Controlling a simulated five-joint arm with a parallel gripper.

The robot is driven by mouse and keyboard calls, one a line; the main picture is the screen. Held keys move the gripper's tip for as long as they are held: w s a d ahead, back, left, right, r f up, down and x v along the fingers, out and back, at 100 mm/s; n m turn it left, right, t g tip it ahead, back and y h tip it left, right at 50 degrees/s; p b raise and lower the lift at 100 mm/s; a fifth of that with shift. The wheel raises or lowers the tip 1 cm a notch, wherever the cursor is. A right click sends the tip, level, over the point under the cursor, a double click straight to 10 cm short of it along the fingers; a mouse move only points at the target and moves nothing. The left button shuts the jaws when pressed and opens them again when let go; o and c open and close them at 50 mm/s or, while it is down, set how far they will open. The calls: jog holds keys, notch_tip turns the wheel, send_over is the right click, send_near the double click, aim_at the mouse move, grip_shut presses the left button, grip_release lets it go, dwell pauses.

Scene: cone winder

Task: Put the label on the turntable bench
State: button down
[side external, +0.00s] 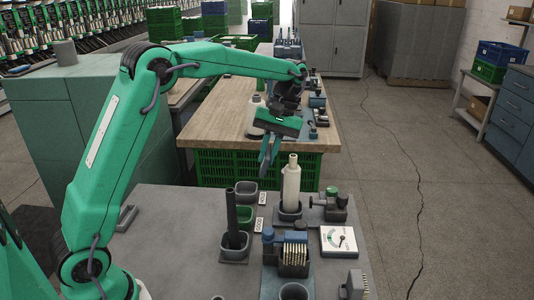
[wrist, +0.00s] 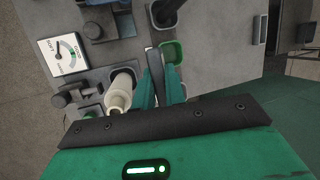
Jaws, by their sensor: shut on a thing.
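My gripper (side external: 266,168) points down above the back edge of the grey bench (side external: 160,245), in front of the wooden bench. It also shows in the wrist view (wrist: 158,58), with its green fingers close together. It is shut on a thin thing, most likely the label, which the fingers almost wholly hide. Its face cannot be read. A cream cone (side external: 291,185) stands upright in a dark holder to the right of the gripper and shows beside the fingers in the wrist view (wrist: 120,92). I cannot tell for sure which surface is the turntable bench.
A dial gauge (side external: 338,240) and a block of pins (side external: 293,256) stand at right. The wooden bench (side external: 220,115) holds a pale cone and tools.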

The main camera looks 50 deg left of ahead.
jog(key=s+a+f+m, duration=0.1)
jog(key=a+f, duration=0.2)
jog(key=a, duration=0.3)
jog(key=s+a+f+m+t+h, duration=0.1)
jog(key=a+f+m, duration=0.1)
jog(key=a+f, duration=0.2)
jog(key=s+a+f+m, duration=0.1)
jog(key=a+f+m, duration=0.1)
jog(key=a, duration=0.7)
jog(key=shift+s+a+f, duration=0.25)
jog(key=shift+f, duration=0.65)
jog(key=shift+f, duration=0.1)
jog(key=shift+f, duration=3.25)
jog(key=shift+f, duration=0.6)
jog(key=c, duration=1.4)
grip_release()
jog(key=shift+r, duration=0.1)
